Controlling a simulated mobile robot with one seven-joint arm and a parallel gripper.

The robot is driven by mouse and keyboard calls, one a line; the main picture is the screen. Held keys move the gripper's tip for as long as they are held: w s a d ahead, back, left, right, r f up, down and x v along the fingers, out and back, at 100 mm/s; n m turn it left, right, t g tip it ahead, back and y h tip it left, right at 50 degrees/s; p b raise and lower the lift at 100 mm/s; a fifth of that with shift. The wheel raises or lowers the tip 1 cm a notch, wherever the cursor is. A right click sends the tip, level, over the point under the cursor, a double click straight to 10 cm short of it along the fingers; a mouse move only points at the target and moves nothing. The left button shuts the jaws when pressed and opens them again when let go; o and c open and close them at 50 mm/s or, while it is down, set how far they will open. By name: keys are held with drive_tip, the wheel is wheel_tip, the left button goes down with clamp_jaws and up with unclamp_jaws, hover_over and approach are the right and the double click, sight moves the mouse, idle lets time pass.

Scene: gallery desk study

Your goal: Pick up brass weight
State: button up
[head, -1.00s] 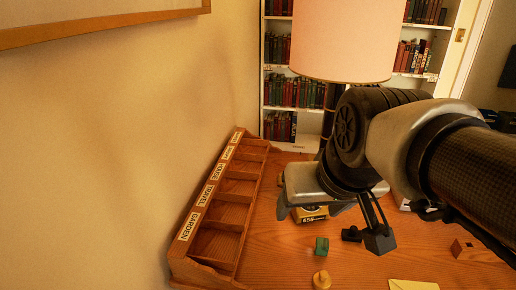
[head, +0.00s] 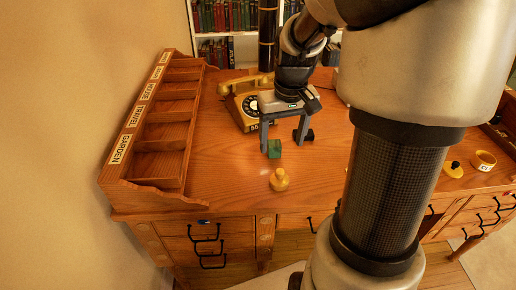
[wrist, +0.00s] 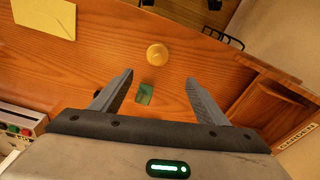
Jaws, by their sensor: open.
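The brass weight (head: 279,180) is a small yellow knobbed piece standing upright on the wooden desk near its front edge. In the wrist view the brass weight (wrist: 157,53) shows from above, beyond the fingertips and roughly centred between them. My gripper (head: 283,143) points down over the desk, behind the weight in the head view. Its two grey fingers are apart with nothing held; they also show in the wrist view (wrist: 159,77). A green block (head: 274,149) sits by the left finger in the head view, and between the fingers in the wrist view (wrist: 144,94).
A yellow telephone (head: 239,101) stands behind my gripper. A wooden sorter (head: 137,122) with labelled compartments runs along the left. A small black object (head: 309,136) is by the right finger. A yellow envelope (wrist: 45,17) lies on the desk. Bare desk surrounds the weight.

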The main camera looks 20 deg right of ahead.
drive_tip(key=b, duration=0.2)
approach(280, 171)
drive_tip(key=f, duration=0.3)
drive_tip(key=w+f, duration=0.1)
drive_tip(key=f, duration=0.1)
drive_tip(key=shift+a+f, duration=0.15)
drive_tip(key=shift+a, duration=0.25)
drive_tip(key=shift+w+d+f+b, duration=0.15)
drive_tip(key=shift+f+b, duration=0.15)
drive_tip(key=shift+f, duration=0.6)
drive_tip(key=shift+s+d+f+b, duration=0.1)
drive_tip(key=shift+f+b, duration=0.25)
drive_tip(key=shift+f, duration=0.55)
drive_tip(key=shift+w+d+f+b, duration=0.15)
drive_tip(key=shift+f+b, duration=0.15)
drive_tip(key=shift+f, duration=0.6)
drive_tip(key=shift+s, duration=0.1)
drive_tip(key=shift+c, duration=0.3)
drive_tip(key=shift+r, duration=0.1)
drive_tip(key=c, duration=1.5)
